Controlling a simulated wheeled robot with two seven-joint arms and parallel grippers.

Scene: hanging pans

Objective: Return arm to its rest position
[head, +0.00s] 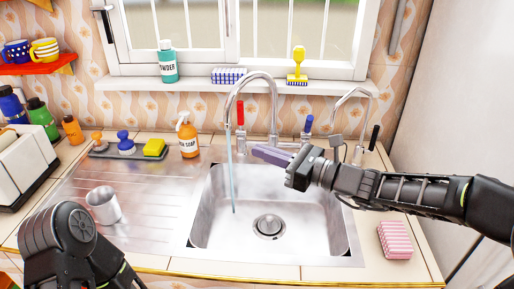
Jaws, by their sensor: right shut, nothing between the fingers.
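My right arm (405,188) reaches in from the right, over the right part of the sink. Its gripper (268,154) points left, above the back of the basin and near the tap's base. The fingers are shut with nothing held. My left arm (75,245) shows only as a dark rounded link at the bottom left corner. The left gripper is not in the picture.
Water runs from the curved tap (254,76) into the metal sink (270,248). A metal cup (103,206) stands on the drainboard near my left arm. An orange soap bottle (188,137) stands behind the drainboard. A pink striped sponge (395,240) lies right of the sink.

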